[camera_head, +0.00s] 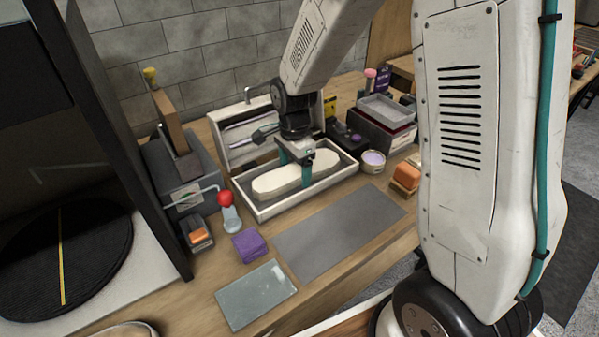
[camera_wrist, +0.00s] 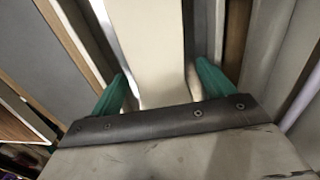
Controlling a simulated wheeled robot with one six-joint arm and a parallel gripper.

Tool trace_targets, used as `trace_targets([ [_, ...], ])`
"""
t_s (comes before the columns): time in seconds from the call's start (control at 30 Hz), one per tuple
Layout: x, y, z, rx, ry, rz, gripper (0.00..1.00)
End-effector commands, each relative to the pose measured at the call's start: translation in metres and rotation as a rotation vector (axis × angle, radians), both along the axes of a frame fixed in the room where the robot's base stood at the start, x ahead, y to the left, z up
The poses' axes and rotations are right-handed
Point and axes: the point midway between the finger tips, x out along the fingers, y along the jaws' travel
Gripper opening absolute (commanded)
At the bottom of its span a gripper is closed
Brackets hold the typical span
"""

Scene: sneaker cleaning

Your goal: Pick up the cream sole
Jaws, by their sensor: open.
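The cream sole (camera_head: 276,183) lies lengthwise in a shallow white-rimmed tray (camera_head: 247,210) on the wooden bench. My gripper (camera_head: 294,172) is over the sole's right half, pointing down, with its teal fingers open. In the wrist view the sole (camera_wrist: 150,50) runs between the two teal fingers of my gripper (camera_wrist: 168,90), one on each side. A narrow gap shows on both sides; I cannot tell whether either finger touches the sole. The gripper hides part of the sole in the head view.
A white upright case (camera_head: 240,150) stands behind the tray. A tin (camera_head: 373,161) and an orange-topped block (camera_head: 407,176) are at its right. A red-topped bottle (camera_head: 229,212) and purple cloth (camera_head: 249,246) are front left. A grey mat (camera_head: 340,232) lies clear in front.

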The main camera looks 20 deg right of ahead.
Motion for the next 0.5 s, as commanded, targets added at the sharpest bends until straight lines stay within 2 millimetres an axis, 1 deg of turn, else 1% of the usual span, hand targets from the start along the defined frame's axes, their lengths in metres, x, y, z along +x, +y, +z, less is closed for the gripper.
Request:
trace_targets([
  [0.03, -0.0001, -0.0001, 0.0001, 0.0, 0.0, 0.0, 0.81],
  [0.07, -0.0001, -0.0001, 0.0002, 0.0, 0.0, 0.0, 0.78],
  [0.1, -0.0001, -0.0001, 0.0002, 0.0, 0.0, 0.0, 0.67],
  [0.17, -0.0001, -0.0001, 0.0003, 0.0, 0.0, 0.0, 0.5],
  [0.2, -0.0001, -0.0001, 0.0003, 0.0, 0.0, 0.0, 0.39],
  [0.23, -0.0001, -0.0001, 0.0003, 0.0, 0.0, 0.0, 0.31],
  [0.27, -0.0001, -0.0001, 0.0003, 0.0, 0.0, 0.0, 0.29],
  [0.5, 0.0, -0.0001, 0.0007, 0.0, 0.0, 0.0, 0.29],
])
